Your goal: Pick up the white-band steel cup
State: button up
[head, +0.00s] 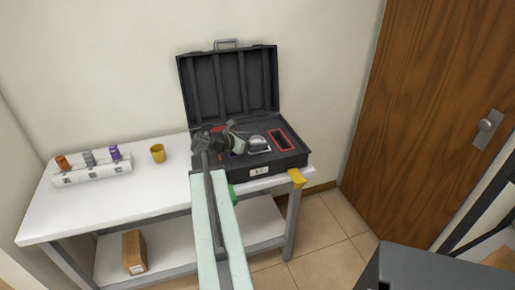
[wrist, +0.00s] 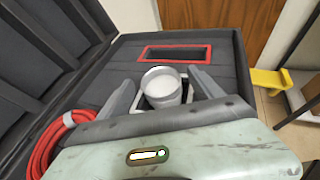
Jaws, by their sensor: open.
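The white-band steel cup (wrist: 163,86) stands in a white-framed square slot of the black case, between the two grey fingers of my gripper (wrist: 162,78) in the wrist view. The fingers are apart, one on each side of the cup. I cannot tell whether either touches it. The cup's lower part is hidden by the gripper body. In the head view the silver cup (head: 258,142) shows just right of my gripper (head: 243,142), over the case.
The open black case (head: 290,159) sits on a white table (head: 130,202), lid raised behind. Beside the cup is an empty red-framed slot (wrist: 175,53); a red coil (wrist: 50,145) lies left. A yellow cup (head: 157,153) and a white rack (head: 92,175) stand at left.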

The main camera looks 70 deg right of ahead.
jog(key=c, duration=1.5)
notch_tip(320, 180, up, 10)
jog(key=p, duration=1)
